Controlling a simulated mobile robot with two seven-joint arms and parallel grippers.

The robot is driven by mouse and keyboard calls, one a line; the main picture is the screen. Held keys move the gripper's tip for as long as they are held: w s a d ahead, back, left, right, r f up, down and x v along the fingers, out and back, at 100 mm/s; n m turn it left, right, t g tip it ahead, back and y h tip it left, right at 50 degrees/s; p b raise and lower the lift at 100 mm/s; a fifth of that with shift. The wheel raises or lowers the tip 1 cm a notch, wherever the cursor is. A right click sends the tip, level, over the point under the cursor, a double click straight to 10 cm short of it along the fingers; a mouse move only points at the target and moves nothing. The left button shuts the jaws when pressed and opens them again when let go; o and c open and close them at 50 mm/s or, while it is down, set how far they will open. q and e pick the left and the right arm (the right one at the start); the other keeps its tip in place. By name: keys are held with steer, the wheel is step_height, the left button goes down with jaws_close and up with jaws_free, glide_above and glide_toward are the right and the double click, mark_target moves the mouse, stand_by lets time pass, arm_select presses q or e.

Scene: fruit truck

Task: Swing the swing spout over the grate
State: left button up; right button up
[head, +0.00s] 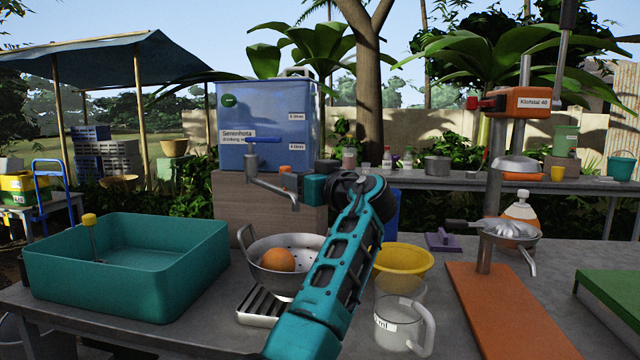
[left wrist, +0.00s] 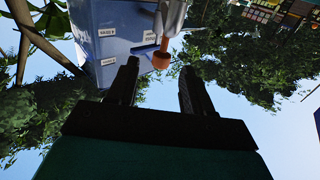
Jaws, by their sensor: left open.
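The grey swing spout (head: 272,190) comes off the tap of the blue water container (head: 265,115) and angles down to the right. The grate (head: 262,308) is a slatted metal tray on the table, partly under the colander. My left gripper (head: 304,187) is at the spout's outer end, open, its fingers mostly hidden by its teal body. In the left wrist view, which is upside down, an orange knob (left wrist: 162,60) on a grey part, seemingly the spout, shows between the open fingers; I cannot tell if they touch it. My right gripper is not in view.
A colander (head: 262,262) with an orange fruit stands by the grate. A teal basin (head: 125,268) is at the left. A yellow bowl (head: 402,262) and a clear jug (head: 400,325) stand right of my forearm. An orange-boarded press (head: 515,315) stands farther right.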

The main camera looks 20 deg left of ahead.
arm_select(q)
steer(key=v, duration=0.6)
steer(key=shift+d, duration=0.2)
steer(key=shift+s, duration=0.15)
